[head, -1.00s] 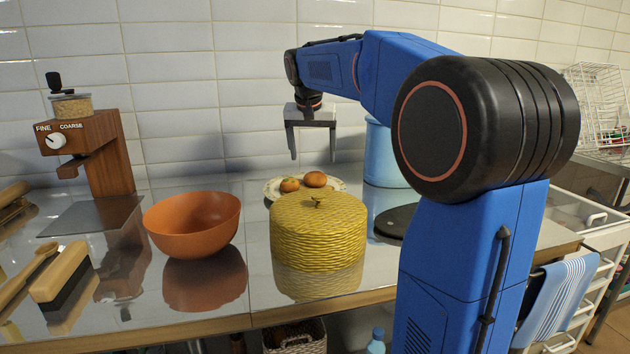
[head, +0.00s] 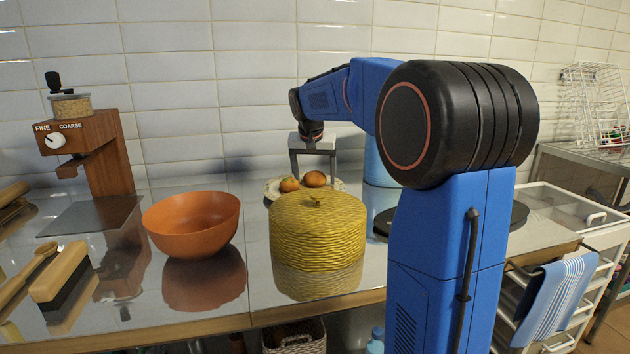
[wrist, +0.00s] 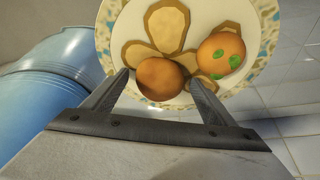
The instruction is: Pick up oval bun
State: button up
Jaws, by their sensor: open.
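A plain brown bun, which I take for the oval bun (head: 314,179), lies on a patterned plate (head: 272,190) behind the yellow woven container. The bun also shows in the wrist view (wrist: 160,79). My gripper (head: 313,172) points down over the plate, open and empty. In the wrist view its fingertips (wrist: 160,88) lie on either side of the brown bun; whether they touch it I cannot tell. A second, orange bun with green spots (wrist: 221,54) sits beside it, outside the fingers. Flat brown shapes (wrist: 168,28) show on the plate.
The lidded yellow container (head: 318,240) stands just in front of the plate. An orange bowl (head: 192,224) stands to its left. A blue canister (wrist: 50,80) stands close beside the plate. A wooden grinder (head: 98,150) is at the far left. The tiled wall is behind.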

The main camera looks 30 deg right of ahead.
jog(key=shift+c, duration=0.6)
jog(key=c, duration=1)
jog(key=shift+r, duration=0.2)
